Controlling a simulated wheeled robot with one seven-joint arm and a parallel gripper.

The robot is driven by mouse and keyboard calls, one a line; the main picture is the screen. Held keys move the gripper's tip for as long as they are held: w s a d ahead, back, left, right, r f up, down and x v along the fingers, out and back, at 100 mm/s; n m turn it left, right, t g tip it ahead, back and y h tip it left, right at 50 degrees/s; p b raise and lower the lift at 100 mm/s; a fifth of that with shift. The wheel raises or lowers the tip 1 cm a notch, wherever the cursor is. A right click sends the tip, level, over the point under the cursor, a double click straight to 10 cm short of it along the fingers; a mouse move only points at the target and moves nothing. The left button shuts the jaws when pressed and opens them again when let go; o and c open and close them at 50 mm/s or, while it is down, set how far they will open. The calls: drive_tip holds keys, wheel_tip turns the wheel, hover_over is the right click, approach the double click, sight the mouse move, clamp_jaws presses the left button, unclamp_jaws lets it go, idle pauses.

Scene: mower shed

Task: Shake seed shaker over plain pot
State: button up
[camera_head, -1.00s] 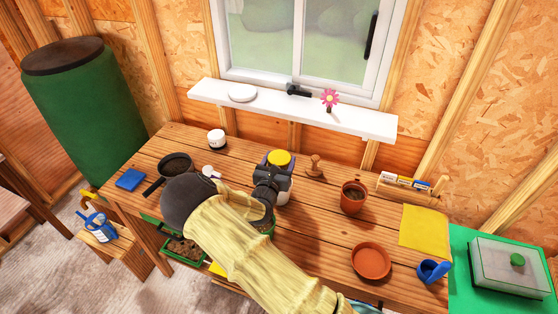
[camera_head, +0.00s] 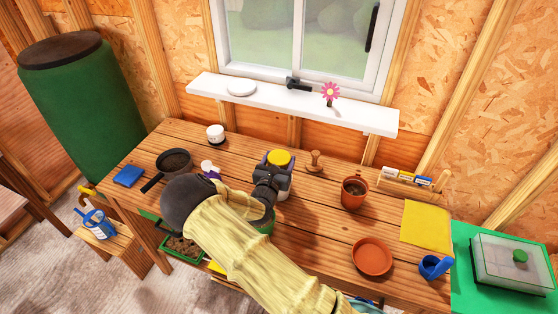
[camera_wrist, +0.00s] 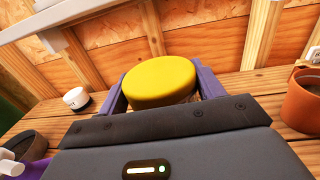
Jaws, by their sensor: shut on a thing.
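The seed shaker (camera_head: 278,160), a pale jar with a yellow lid, stands upright between my gripper's purple fingers. My gripper (camera_head: 277,166) is shut on it, near the middle of the bench. I cannot tell whether its base touches the wood. In the wrist view the yellow lid (camera_wrist: 160,82) fills the space between the fingers (camera_wrist: 160,92); the jar below is mostly hidden. A plain terracotta pot (camera_head: 354,192) with dark soil stands to the right, apart from the shaker. Its edge also shows in the wrist view (camera_wrist: 303,104). A green rim (camera_head: 267,227) shows partly behind my arm.
Right are a terracotta saucer (camera_head: 371,257), yellow sheet (camera_head: 426,223) and blue cup (camera_head: 434,267). Bench between shaker and pot is clear.

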sight(279, 157)
drive_tip(key=shift+r+p, duration=1.4)
drive_tip(key=shift+r, duration=0.2)
drive_tip(key=shift+f, duration=0.2)
drive_tip(key=shift+f+b, duration=0.9)
drive_tip(key=shift+f, duration=0.55)
drive_tip(key=shift+r+p, duration=1.45)
drive_tip(key=shift+r, duration=0.2)
drive_tip(key=shift+f, duration=0.1)
